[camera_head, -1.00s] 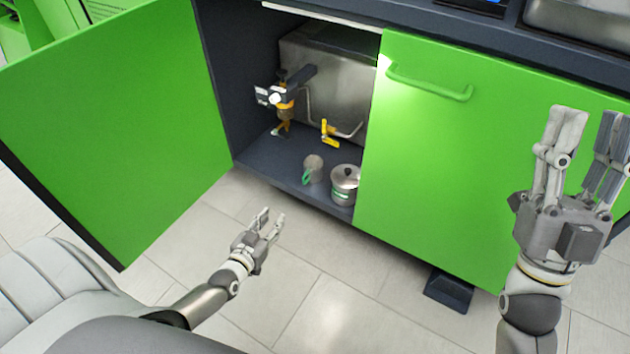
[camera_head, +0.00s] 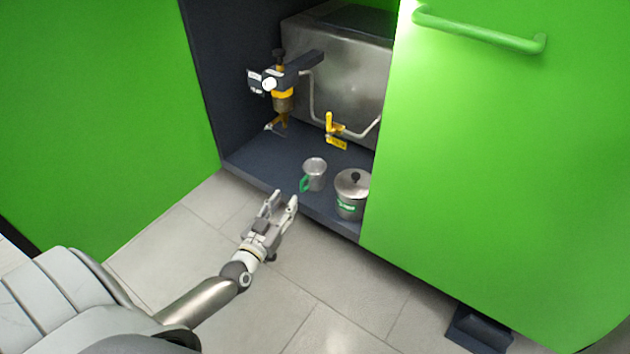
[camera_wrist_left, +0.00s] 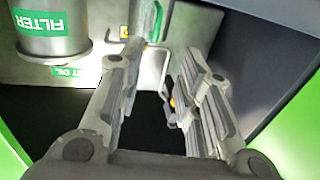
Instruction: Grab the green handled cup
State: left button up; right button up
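The cup (camera_head: 316,172) is small and metallic, with a green handle (camera_head: 304,185) towards the lower left. It stands upright on the dark cabinet floor near the front edge. My left gripper (camera_head: 283,199) is in front of the cabinet, below and left of the cup in the head view, fingers pointing towards it. The gripper is open and empty, apart from the cup. In the left wrist view its two fingers (camera_wrist_left: 168,50) are spread; a green strip shows by the left fingertip, but I cannot tell if it is the handle. My right gripper is not in view.
A lidded metal pot (camera_head: 352,195) with a green label stands right of the cup. Behind are a yellow valve (camera_head: 333,130), a yellow-and-black fitting (camera_head: 283,95) and a steel tank (camera_head: 340,65).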

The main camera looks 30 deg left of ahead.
aim_at(301, 183)
pick_arm(q)
jog(key=w+b, duration=0.1)
jog(key=w, duration=0.2)
jog(key=w+b, duration=0.2)
jog(key=w, duration=0.1)
jog(key=w+b, duration=0.2)
jog(key=shift+w+a+f, duration=0.15)
jog(key=shift+w+f, duration=0.25)
jog(key=shift+w+r, duration=0.1)
jog(key=shift+w, duration=0.25)
grip_shut()
